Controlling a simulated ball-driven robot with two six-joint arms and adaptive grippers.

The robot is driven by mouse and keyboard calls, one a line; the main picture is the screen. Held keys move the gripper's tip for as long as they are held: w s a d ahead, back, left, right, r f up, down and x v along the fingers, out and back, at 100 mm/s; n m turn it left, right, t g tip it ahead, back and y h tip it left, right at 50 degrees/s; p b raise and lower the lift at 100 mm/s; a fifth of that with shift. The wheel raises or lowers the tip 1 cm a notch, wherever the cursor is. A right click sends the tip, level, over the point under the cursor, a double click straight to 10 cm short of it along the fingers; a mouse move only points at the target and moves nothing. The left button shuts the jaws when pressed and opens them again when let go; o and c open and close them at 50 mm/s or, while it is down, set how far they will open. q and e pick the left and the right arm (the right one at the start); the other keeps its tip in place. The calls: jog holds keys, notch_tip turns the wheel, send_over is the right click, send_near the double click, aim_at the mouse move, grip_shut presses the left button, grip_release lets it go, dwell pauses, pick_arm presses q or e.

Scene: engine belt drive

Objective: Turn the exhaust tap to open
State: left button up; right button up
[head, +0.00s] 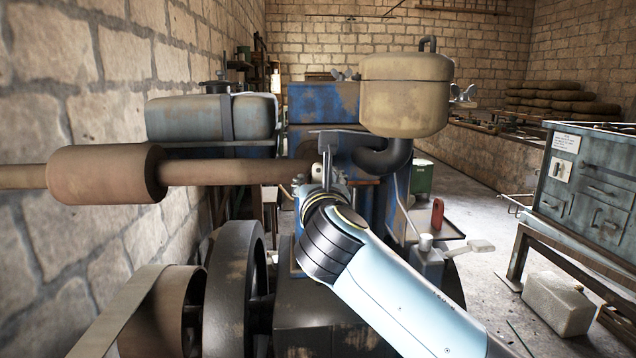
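The rusty brown exhaust pipe (235,171) with its thick silencer (105,173) runs across the head view from the left toward the blue engine (330,105). My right arm comes in from the lower right, and my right gripper (324,174) is at the engine end of this pipe. A dark grey flat piece (338,131) stands just above the gripper; I cannot tell whether it is the exhaust tap's handle. The wrist hides much of the gripper and the engine behind it, so finger opening and contact are unclear. My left gripper is not in view.
A beige tank (405,95) stands just right of the gripper, above a black curved pipe (385,160). A blue-grey tank (212,117) is behind the exhaust pipe. A flywheel (235,290) and belt (118,310) are below.

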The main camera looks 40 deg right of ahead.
grip_shut()
jog(key=shift+m, duration=0.3)
jog(key=m, duration=0.5)
jog(key=m+b, duration=0.1)
jog(key=m, duration=0.5)
jog(key=f+m+b, duration=0.1)
jog(key=m, duration=0.5)
jog(key=shift+s+d, duration=0.25)
jog(key=shift+d, duration=0.1)
jog(key=shift+m, duration=0.3)
